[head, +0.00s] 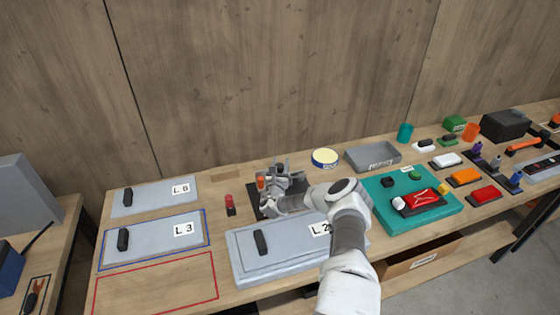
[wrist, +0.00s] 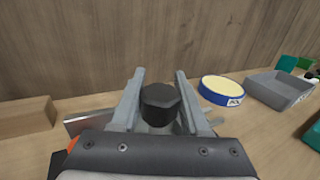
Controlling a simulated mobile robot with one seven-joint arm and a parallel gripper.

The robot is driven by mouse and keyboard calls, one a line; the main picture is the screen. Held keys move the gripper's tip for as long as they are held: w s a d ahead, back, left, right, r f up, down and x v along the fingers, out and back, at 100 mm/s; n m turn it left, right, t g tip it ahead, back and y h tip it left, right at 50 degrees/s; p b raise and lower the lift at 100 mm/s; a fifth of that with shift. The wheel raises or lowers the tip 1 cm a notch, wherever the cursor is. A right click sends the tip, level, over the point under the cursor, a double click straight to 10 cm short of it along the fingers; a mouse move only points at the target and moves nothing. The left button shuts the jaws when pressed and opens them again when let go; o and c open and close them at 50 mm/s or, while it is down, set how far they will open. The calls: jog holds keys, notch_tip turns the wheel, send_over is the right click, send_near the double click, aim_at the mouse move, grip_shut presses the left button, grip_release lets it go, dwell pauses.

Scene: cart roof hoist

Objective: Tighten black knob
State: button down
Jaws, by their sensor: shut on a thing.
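The black knob (wrist: 160,98) shows in the wrist view between the two fingers of my gripper (wrist: 160,88). Its faceted top faces up. The fingers stand on its left and right sides, closed on it. In the head view my gripper (head: 281,172) is at a grey and black fixture (head: 256,199) near the back of the bench, behind the panel marked L 2. The knob itself is hidden there by the gripper and arm. What lies below the knob is mostly hidden in the wrist view.
A blue-rimmed round tin (head: 325,158) and a grey tray (head: 373,156) stand right of the gripper. A small red-topped item (head: 230,205) is close on the left. A wooden block (wrist: 26,115) lies left in the wrist view. The wooden wall rises behind the bench.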

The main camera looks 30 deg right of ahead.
jog(key=shift+r, duration=0.1)
jog(key=shift+c, duration=1.9)
grip_release()
jog(key=shift+r, duration=0.4)
notch_tip(320, 180, up, 3)
jog(key=shift+d, duration=0.1)
jog(key=s+d+r+b, duration=0.1)
jog(key=s+d+r, duration=0.5)
jog(key=s, duration=0.4)
jog(key=shift+r, duration=0.6)
jog(key=shift+w, duration=0.1)
